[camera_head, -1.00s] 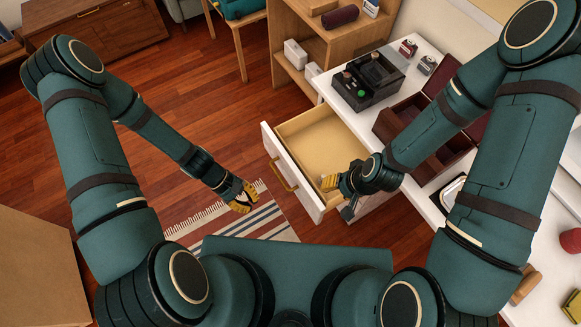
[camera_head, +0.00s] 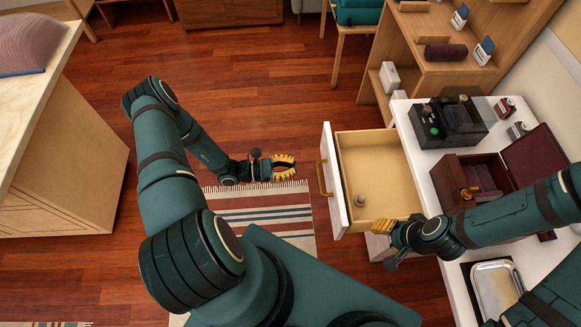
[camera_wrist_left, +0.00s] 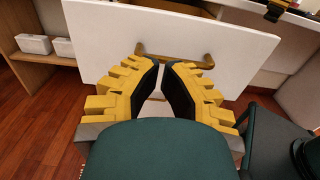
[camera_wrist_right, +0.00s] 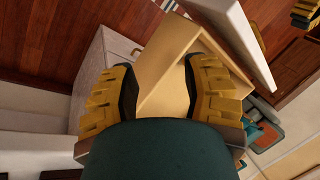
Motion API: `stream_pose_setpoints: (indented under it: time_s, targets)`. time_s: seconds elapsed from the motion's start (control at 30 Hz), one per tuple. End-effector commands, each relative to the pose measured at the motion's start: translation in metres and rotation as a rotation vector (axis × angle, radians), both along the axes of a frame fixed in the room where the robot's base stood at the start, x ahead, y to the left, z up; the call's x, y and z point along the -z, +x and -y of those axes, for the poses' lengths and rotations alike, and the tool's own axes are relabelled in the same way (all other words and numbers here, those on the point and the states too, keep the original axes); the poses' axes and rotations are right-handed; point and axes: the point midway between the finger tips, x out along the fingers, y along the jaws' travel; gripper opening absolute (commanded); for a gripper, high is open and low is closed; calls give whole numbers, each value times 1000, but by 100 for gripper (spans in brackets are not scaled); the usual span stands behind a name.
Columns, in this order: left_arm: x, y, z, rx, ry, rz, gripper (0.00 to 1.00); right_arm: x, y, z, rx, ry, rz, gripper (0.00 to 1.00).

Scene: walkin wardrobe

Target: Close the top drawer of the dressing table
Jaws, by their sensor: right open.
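The top drawer (camera_head: 385,165) of the white dressing table (camera_head: 418,150) is pulled far out to the left. Its white front (camera_head: 337,190) carries a brass handle (camera_head: 322,178). My left gripper (camera_head: 292,167) is left of the front, apart from it, and empty; in the left wrist view its tips (camera_wrist_left: 161,64) are close together, with the handle (camera_wrist_left: 175,57) beyond them. My right gripper (camera_head: 376,227) is open at the drawer's near side. In the right wrist view the drawer's wooden side (camera_wrist_right: 165,65) shows between its fingers (camera_wrist_right: 158,62); I cannot tell whether they touch.
A small object (camera_head: 360,200) lies in the drawer. A black organizer (camera_head: 448,122), an open dark box (camera_head: 465,180) and a metal tray (camera_head: 497,290) stand on the tabletop. A shelf unit (camera_head: 415,60) is behind.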

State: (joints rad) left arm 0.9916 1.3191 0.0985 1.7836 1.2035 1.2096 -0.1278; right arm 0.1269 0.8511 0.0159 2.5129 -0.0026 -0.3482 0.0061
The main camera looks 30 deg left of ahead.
Motion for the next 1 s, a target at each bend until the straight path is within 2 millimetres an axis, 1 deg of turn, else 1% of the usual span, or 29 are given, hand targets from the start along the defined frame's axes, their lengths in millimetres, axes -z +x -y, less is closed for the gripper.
stream_pose_setpoints:
  time_s: [0.03,0.3,0.5,0.7,1.0]
  targets:
    - [0,6,10,3,-3,-1,0,1,0,0,0,0,-1,47]
    - [0,35,54,4,-1,-1,0,3,0,0,0,0,-1,47]
    - [1,50,76,4,1,-1,0,6,0,0,0,0,1,47]
    - [0,57,85,3,2,-1,0,6,1,0,0,0,1,47]
    - [0,57,86,2,2,-1,0,6,1,0,0,0,1,47]
